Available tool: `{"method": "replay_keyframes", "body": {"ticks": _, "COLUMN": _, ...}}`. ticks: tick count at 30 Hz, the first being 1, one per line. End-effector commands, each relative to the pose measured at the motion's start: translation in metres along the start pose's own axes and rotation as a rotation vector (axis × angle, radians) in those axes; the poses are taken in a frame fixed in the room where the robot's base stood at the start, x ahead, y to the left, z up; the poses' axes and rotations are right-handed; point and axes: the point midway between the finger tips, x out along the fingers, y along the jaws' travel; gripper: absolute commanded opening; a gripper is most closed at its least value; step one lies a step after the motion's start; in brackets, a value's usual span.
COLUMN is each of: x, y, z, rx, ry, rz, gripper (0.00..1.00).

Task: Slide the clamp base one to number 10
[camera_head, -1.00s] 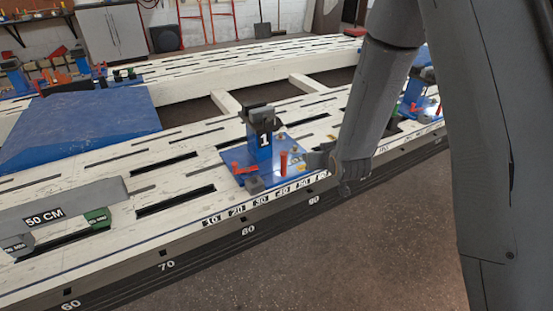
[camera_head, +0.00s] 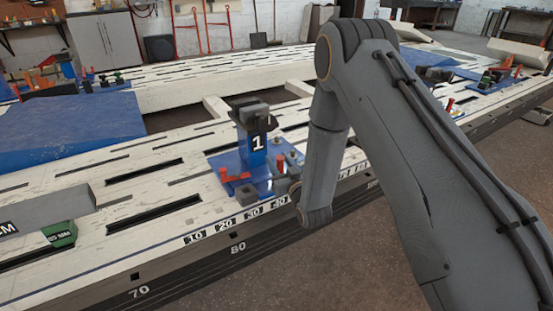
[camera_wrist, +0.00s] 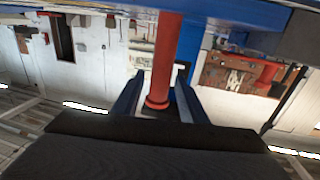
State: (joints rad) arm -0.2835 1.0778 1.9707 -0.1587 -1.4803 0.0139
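Clamp base one (camera_head: 262,185) is a blue plate with a blue column marked 1 and a dark clamp head. It stands on the white slotted bench, its front block near 30 on the number strip (camera_head: 224,227). The 10 label (camera_head: 194,238) lies left of it. My gripper (camera_head: 288,187) is at the base's front right side, low, partly hidden by my arm. In the wrist view, a red post (camera_wrist: 167,50) comes down from the blue plate between the fingers of my gripper (camera_wrist: 158,92). The fingers look apart, with a small gap beside the post.
The white bench (camera_head: 130,165) has long slots and an edge scale. A grey beam (camera_head: 45,212) and a green block (camera_head: 60,234) lie to the left. Other blue clamps (camera_head: 432,72) stand at the far right. The strip left of base one is clear.

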Motion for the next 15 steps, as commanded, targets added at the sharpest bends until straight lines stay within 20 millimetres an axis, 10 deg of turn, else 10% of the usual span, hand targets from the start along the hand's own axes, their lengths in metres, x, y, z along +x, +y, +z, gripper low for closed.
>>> {"method": "replay_keyframes", "body": {"ticks": 15, "x": 0.029, "y": 0.004, "z": 0.0, "rx": 0.0, "ry": -0.002, "rz": 0.005, "gripper": 0.39}}
